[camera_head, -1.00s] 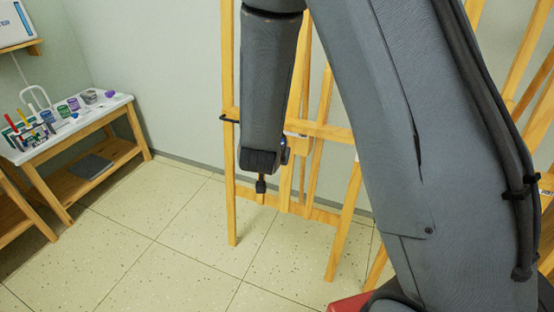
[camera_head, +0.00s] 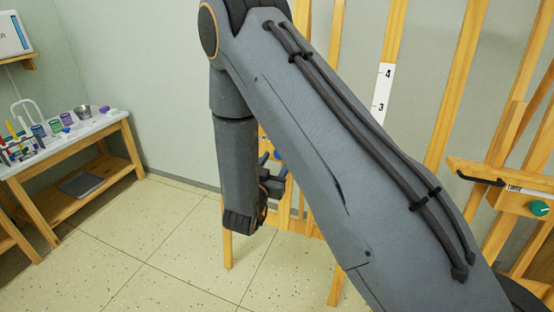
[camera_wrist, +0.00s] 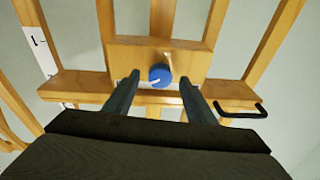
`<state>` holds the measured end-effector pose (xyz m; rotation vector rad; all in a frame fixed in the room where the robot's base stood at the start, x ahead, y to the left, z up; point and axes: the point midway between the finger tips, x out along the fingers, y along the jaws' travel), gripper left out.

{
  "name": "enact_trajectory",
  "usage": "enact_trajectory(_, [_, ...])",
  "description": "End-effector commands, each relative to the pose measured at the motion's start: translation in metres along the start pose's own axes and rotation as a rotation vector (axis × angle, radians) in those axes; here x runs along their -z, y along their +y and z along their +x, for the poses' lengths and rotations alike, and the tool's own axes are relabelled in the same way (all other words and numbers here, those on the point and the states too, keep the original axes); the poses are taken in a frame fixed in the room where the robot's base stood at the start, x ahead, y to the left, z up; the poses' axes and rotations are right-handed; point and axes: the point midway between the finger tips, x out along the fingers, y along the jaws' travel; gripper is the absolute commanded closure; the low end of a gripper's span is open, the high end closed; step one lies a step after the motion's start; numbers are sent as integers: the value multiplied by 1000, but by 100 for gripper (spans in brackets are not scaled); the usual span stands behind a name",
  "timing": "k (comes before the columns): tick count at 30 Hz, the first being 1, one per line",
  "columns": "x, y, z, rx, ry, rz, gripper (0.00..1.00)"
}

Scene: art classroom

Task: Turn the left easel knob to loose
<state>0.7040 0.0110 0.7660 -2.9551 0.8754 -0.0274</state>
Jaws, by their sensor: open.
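A round blue knob (camera_wrist: 160,74) sits on a wooden block of the left easel (camera_wrist: 120,52) in the wrist view. A small pale mark shows near its lower edge. My gripper (camera_wrist: 160,80) is open, with one finger to each side of the knob and a gap on both sides. I cannot tell how deep the fingertips reach past the knob's face. In the head view my gripper (camera_head: 272,172) points toward the left easel, partly behind my arm. My arm hides most of that easel's middle there.
A second easel with a green knob (camera_head: 540,208) stands at the right. A black hook (camera_wrist: 243,110) sticks out right of my fingers in the wrist view. A paint table (camera_head: 75,145) stands by the left wall. The floor (camera_head: 150,235) between is clear.

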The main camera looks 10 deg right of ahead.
Motion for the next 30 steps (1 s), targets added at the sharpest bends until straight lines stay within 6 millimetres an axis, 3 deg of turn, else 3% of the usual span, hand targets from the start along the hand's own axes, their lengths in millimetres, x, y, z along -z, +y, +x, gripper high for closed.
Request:
enact_trajectory(6, [0,0,16,0,0,-1,49])
enact_trajectory(14, [0,0,18,1,0,-1,49])
enact_trajectory(21, [0,0,18,1,0,-1,88])
enact_trajectory(30, [1,0,17,7,-2,-29,90])
